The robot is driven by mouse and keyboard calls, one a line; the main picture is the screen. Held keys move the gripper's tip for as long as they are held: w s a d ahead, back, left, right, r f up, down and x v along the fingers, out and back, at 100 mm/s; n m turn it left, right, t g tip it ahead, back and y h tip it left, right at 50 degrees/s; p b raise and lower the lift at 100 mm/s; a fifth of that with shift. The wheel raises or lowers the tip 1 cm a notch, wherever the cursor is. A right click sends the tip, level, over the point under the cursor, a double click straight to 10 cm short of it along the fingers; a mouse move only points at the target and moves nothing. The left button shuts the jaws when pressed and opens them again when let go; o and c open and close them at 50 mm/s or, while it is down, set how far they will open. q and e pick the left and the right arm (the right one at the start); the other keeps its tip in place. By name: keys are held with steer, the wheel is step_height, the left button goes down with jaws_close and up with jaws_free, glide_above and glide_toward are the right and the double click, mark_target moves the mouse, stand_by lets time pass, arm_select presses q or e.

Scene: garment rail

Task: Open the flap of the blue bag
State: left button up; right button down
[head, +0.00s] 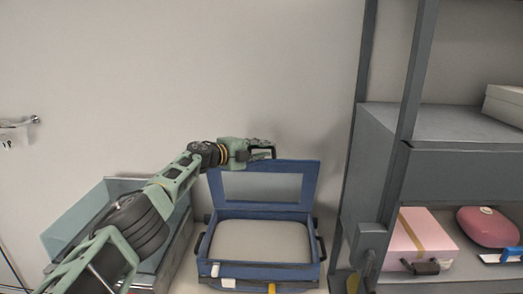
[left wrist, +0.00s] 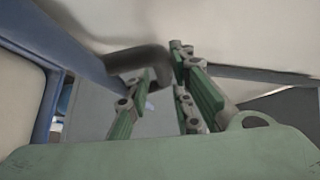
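The blue bag (head: 258,272) stands open-topped in the lower middle of the head view, with a pale grey inside. Its flap (head: 226,186), a blue frame with a grey middle panel, stands about upright at the back. My left gripper (head: 262,153) is at the flap's top edge. In the left wrist view, a dark curved handle (left wrist: 135,58) on the flap's blue edge (left wrist: 72,52) runs between the fingertips of my left gripper (left wrist: 166,75), which look closed on it. My right gripper is not in view.
A dark grey shelf unit (head: 440,122) stands close on the right, holding a pink box (head: 420,235) and a rounded pink case (head: 488,226). A pale blue-green open box (head: 85,215) is left of the bag, partly behind my left arm. A plain wall is behind.

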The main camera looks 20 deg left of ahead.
arm_select(q)
steer(key=shift+a, duration=0.1)
steer(key=shift+v, duration=0.75)
steer(key=v, duration=1)
steer(key=shift+s, duration=0.25)
steer(key=shift+c, duration=0.4)
